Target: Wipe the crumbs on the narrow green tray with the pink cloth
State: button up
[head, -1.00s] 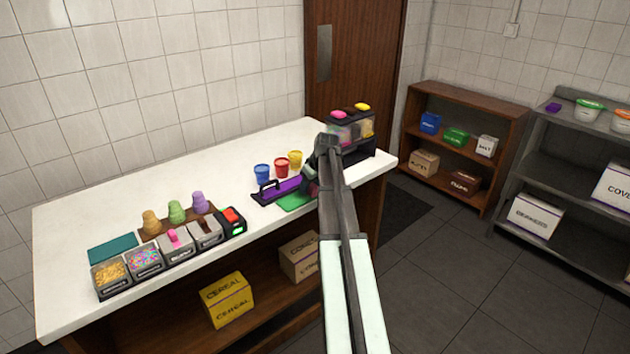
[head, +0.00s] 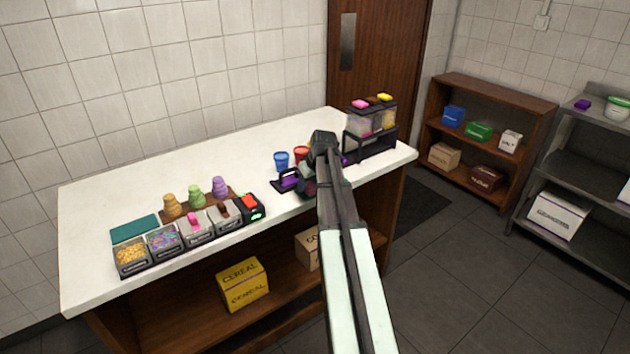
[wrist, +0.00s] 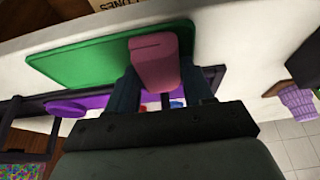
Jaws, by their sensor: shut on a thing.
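The green tray (wrist: 75,58) lies flat on the white counter in the wrist view. No crumbs can be made out on the visible part of the tray. In the head view my gripper (head: 308,186) is low over the counter's front half.
A purple tray with a dark frame (head: 287,181) lies beside the green tray. Blue (head: 281,161) and red (head: 301,154) cups stand behind it. A dark dispenser rack (head: 370,130) stands right. Topping bins (head: 165,242) and a teal mat (head: 134,229) are left. The counter's back left is clear.

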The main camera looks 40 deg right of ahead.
jog(key=shift+d, duration=5.65)
notch_tip(320, 180, up, 8)
jog(key=shift+a, duration=0.1)
